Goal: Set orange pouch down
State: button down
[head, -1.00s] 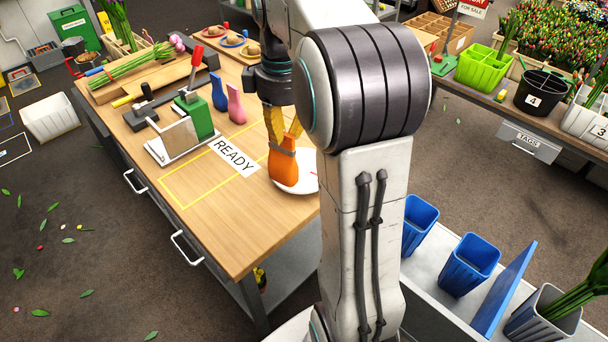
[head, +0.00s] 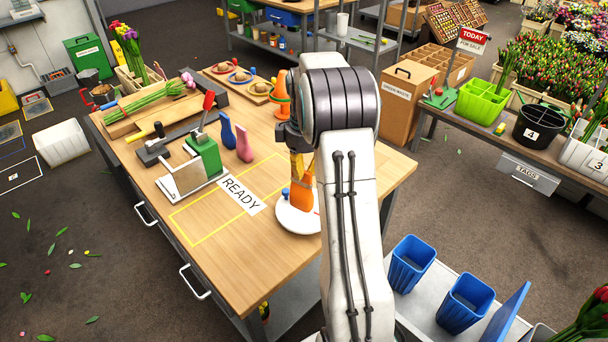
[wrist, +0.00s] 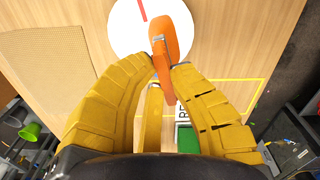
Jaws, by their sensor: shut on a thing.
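My gripper (wrist: 163,70) is shut on the orange pouch (wrist: 172,35), with yellow fingers on both sides of its narrow end. In the head view the pouch (head: 301,197) is upright, partly hidden behind my arm, over the white round dish (head: 288,222). The dish also shows in the wrist view (wrist: 126,35), with a red mark on it. I cannot tell whether the pouch touches the dish. The yellow-outlined READY area (head: 240,194) lies left of the dish and holds no pouch.
A blue pouch (head: 227,131) and a pink pouch (head: 244,143) stand behind the READY area. Another orange object (head: 281,98) stands farther back. Bare wood (head: 245,260) lies in front.

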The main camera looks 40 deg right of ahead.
aim_at(304, 181)
jog(key=shift+f+p, duration=1.45)
jog(key=shift+p, duration=0.6)
jog(key=shift+f, duration=0.8)
jog(key=c, duration=1.3)
grip_release()
jog(key=shift+r, duration=0.1)
